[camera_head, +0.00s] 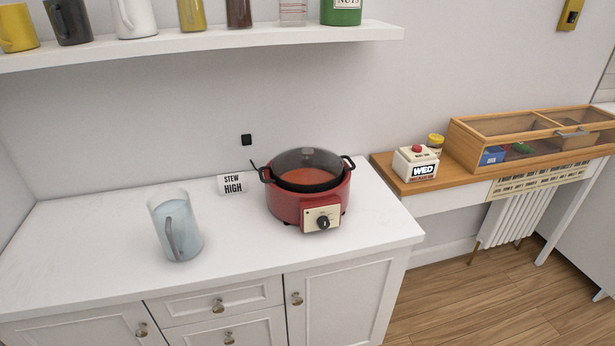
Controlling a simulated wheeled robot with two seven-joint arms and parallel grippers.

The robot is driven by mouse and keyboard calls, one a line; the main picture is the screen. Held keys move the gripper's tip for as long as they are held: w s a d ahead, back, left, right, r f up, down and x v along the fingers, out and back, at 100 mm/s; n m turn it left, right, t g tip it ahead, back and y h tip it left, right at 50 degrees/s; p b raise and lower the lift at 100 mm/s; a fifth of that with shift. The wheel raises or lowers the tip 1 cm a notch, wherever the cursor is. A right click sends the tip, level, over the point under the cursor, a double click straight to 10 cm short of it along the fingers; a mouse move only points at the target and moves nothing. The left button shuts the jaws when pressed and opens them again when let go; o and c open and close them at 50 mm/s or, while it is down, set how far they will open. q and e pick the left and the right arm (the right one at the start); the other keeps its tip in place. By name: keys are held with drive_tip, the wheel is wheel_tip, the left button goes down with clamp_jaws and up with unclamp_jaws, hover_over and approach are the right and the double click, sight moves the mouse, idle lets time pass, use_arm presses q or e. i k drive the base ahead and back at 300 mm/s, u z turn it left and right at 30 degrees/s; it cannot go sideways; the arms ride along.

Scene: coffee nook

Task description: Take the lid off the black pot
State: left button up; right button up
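The black pot (334,186) sits inside a red cooker (284,206) on the white counter. It has a black handle at each side and orange-red food inside. A grey see-through lid (308,158) shows over the pot's top. I cannot tell exactly how it sits on the rim. Neither of my grippers is in view.
A bluish see-through jug (176,228) stands left of the cooker. A "STEW HIGH" card (232,184) stands behind, near the wall. The counter (90,240) is clear at left. A shelf (210,44) with mugs and jars hangs above. A wooden-topped side table (404,184) is at right.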

sight(301, 164)
drive_tip(key=u, duration=0.05)
drive_tip(key=k, duration=0.9)
drive_tip(key=z, duration=1.15)
drive_tip(key=i, duration=1.9)
drive_tip(key=u, duration=0.65)
